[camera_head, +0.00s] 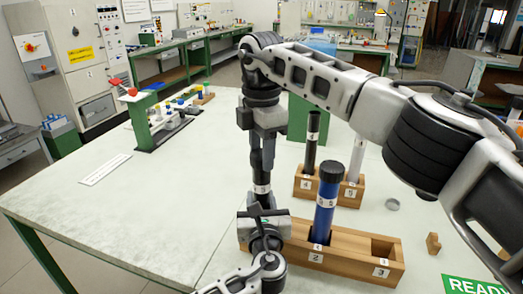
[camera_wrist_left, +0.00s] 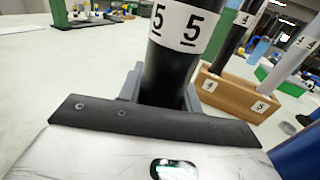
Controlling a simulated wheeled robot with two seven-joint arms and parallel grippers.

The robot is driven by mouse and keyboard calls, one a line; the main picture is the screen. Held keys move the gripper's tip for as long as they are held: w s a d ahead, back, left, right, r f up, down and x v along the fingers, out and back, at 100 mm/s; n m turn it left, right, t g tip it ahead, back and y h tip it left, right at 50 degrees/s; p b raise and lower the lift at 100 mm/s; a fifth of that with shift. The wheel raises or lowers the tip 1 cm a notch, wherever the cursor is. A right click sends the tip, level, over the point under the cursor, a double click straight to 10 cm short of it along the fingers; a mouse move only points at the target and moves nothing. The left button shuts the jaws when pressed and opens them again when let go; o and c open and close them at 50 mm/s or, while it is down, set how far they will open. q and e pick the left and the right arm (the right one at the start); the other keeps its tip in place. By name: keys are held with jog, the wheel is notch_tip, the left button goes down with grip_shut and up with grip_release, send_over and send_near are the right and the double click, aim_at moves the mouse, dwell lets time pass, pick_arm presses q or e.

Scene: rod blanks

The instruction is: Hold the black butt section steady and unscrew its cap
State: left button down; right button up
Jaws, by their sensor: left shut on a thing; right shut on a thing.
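The black butt section (camera_head: 262,178) stands upright at the left end of the front wooden block, with a white label 5; the label also shows on it in the left wrist view (camera_wrist_left: 178,28). My left gripper (camera_head: 263,222) is shut around the section below the label. My right gripper (camera_head: 263,142) comes down from above and is shut on the section's top end. The cap is hidden by the right gripper's fingers, so I cannot tell how far it is turned. The section's foot is hidden behind my left gripper.
The front wooden block (camera_head: 345,240) holds a blue tube (camera_head: 325,205) with a dark top close to the right; its slot 3 is empty. A back block (camera_head: 345,190) holds a black tube (camera_head: 312,140) and a pale tube (camera_head: 357,158). A grey ring (camera_head: 392,204) lies right. The left table is largely clear.

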jog(key=n, duration=1.8)
jog(key=shift+r, duration=0.1)
jog(key=n, duration=0.7)
jog(key=shift+n, duration=0.3)
jog(key=n, duration=1.9)
jog(key=shift+n, duration=0.3)
